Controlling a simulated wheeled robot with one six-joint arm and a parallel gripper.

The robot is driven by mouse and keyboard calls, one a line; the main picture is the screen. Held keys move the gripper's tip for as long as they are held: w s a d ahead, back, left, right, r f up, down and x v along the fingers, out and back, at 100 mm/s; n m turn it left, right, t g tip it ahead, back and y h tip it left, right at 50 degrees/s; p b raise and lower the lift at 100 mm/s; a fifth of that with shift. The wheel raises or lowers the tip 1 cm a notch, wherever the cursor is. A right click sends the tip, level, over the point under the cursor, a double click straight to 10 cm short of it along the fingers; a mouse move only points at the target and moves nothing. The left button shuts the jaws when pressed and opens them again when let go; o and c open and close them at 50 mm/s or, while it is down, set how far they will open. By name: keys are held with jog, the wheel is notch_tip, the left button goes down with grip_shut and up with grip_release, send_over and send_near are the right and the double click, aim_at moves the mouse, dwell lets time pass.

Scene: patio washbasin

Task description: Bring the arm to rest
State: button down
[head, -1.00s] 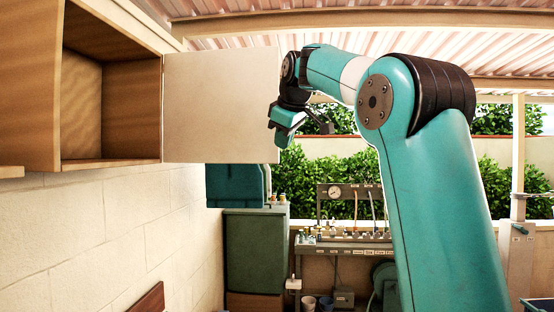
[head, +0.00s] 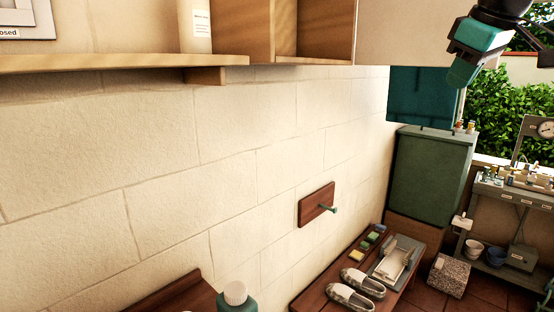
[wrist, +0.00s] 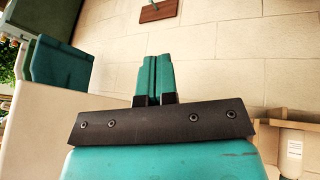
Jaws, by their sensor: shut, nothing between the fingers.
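My gripper (head: 467,62) shows at the top right of the head view, teal and dark, in front of the open cabinet door (head: 405,35). In the wrist view the two teal fingers of my gripper (wrist: 153,75) lie together, shut and empty, with the block wall beyond them. The pale cabinet door also shows at the left of the wrist view (wrist: 40,130). Most of my arm is outside the head view.
An open wooden cabinet (head: 312,28) and a shelf (head: 120,62) with a white bottle (head: 196,28) line the wall. Below are a peg board (head: 316,204), a bench with shoes (head: 350,297), a green cabinet (head: 430,175) and a workbench (head: 515,200).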

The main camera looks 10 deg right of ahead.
jog(key=s+a+f+n+g+y+b, duration=0.1)
jog(key=s+a+f+b, duration=0.1)
jog(key=s+a+f, duration=0.4)
jog(key=s+a+f+g+y+b, duration=0.1)
jog(key=a+f+y+b, duration=0.1)
jog(key=a+f, duration=0.75)
jog(key=s+a+f+g+b, duration=0.1)
jog(key=s+a+f+g, duration=0.1)
jog(key=s+f, duration=0.6)
jog(key=s+a+f+g+y+b, duration=0.1)
jog(key=s+a+f+b, duration=0.1)
jog(key=s+a+f, duration=0.3)
jog(key=s+f, duration=0.4)
jog(key=shift+s+f+n+g, duration=0.15)
jog(key=shift+s+n+g, duration=0.15)
jog(key=shift+g, duration=0.1)
jog(key=shift+w, duration=0.1)
